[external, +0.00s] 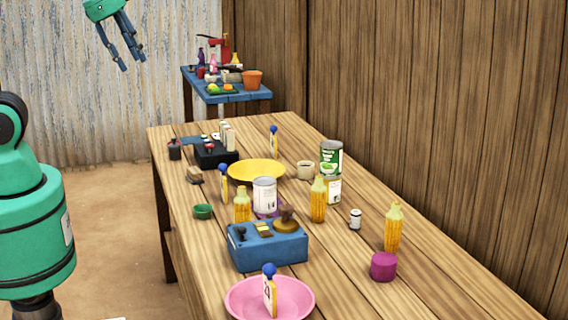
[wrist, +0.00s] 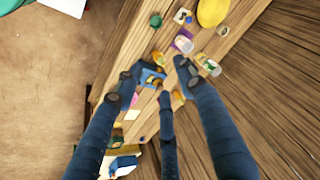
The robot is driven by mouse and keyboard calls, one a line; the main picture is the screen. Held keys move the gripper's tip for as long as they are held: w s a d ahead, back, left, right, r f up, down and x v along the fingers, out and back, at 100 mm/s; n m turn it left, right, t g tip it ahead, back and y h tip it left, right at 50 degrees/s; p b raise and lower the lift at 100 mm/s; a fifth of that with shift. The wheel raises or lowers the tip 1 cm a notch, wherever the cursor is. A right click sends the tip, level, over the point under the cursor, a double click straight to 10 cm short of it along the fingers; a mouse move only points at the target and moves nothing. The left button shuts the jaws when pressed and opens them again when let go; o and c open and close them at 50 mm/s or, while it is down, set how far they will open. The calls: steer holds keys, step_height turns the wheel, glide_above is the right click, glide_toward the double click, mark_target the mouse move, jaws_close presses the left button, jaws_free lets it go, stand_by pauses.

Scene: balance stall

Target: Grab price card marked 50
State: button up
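Several upright cards topped with blue balls stand on the long table. One is on the pink plate, card (external: 270,297), with a dark mark I cannot read clearly. Another card (external: 224,190) is left of the white can, and a third card (external: 273,143) is behind the yellow plate. I cannot read 50 on any of them. My gripper (external: 132,62) hangs empty in the air at the upper left, well away from these cards. Its fingers also show spread apart in the wrist view (wrist: 160,80), with the table beyond them.
The wooden table (external: 375,297) holds a pink plate (external: 239,312), blue box (external: 268,252), white can (external: 264,194), yellow plate (external: 252,172), green can (external: 331,155), magenta cylinder (external: 384,267) and several corn cobs. A small blue table (external: 257,95) stands behind. A wooden wall (external: 450,110) runs along the right.

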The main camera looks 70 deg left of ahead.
steer(key=w+a+f+m+g, duration=0.15)
steer(key=w+f+m, duration=0.25)
steer(key=w, duration=0.4)
steer(key=m+g+p, duration=0.1)
steer(key=m+g, duration=0.2)
steer(key=m, duration=0.8)
glide_above(221, 163)
steer(key=f, duration=2.6)
steer(key=shift+s+d, duration=0.1)
steer(key=shift+d, duration=0.15)
steer(key=shift+f+m, duration=0.35)
steer(key=shift+m, duration=0.05)
steer(key=shift+f+b, duration=0.35)
steer(key=shift+f, duration=3.9)
